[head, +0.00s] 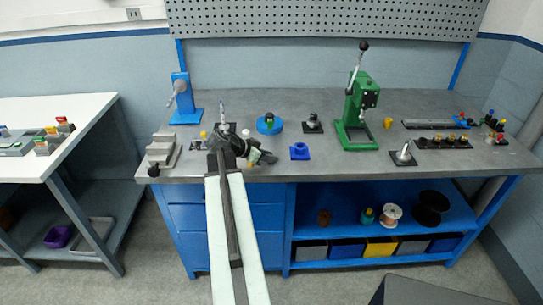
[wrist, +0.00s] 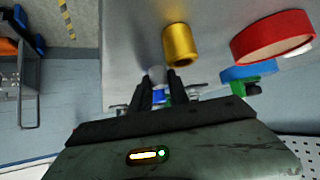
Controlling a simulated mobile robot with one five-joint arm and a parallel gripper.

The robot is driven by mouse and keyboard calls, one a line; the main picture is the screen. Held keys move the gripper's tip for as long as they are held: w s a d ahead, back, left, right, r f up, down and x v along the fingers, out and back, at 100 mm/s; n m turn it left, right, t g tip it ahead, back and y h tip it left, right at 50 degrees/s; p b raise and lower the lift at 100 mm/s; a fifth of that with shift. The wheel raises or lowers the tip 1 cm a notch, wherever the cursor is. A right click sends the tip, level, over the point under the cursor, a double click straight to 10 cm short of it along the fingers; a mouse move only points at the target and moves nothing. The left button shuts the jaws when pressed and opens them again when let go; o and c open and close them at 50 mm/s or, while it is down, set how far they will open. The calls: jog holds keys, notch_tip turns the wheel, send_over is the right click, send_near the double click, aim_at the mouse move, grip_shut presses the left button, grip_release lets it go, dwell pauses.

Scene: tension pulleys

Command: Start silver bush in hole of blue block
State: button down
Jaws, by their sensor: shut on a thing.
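The blue block (head: 300,151) stands on a dark square plate near the front of the bench, with a round opening facing up. My gripper (head: 262,158) is above the front of the bench, left of the blue block and apart from it in the head view. In the wrist view the dark fingers of my gripper (wrist: 164,84) are shut on a small grey cylinder, the silver bush (wrist: 156,74). Some blue shows between the fingers; I cannot tell what it belongs to. The bush is too small to make out in the head view.
The wrist view shows a gold cylinder (wrist: 180,45) close to the fingers and a red disc (wrist: 272,37) beyond it. A green press (head: 359,110) stands right of the blue block. A blue round base (head: 269,125) is behind.

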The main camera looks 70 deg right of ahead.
jog(key=shift+f, duration=0.25)
jog(key=c, duration=1.2)
grip_release()
jog(key=shift+c, duration=0.2)
jog(key=p+v, duration=0.1)
jog(key=v, duration=0.1)
jog(key=p+v, duration=0.2)
jog(key=v, duration=0.1)
jog(key=p+v, duration=0.1)
jog(key=v, duration=0.1)
jog(key=shift+w+d+r+p, duration=0.15)
jog(key=shift+d+r+p, duration=0.15)
jog(key=shift+r+p, duration=0.1)
jog(key=shift+w+a+r, duration=0.1)
jog(key=shift+w+a, duration=0.1)
jog(key=shift+a, duration=0.05)
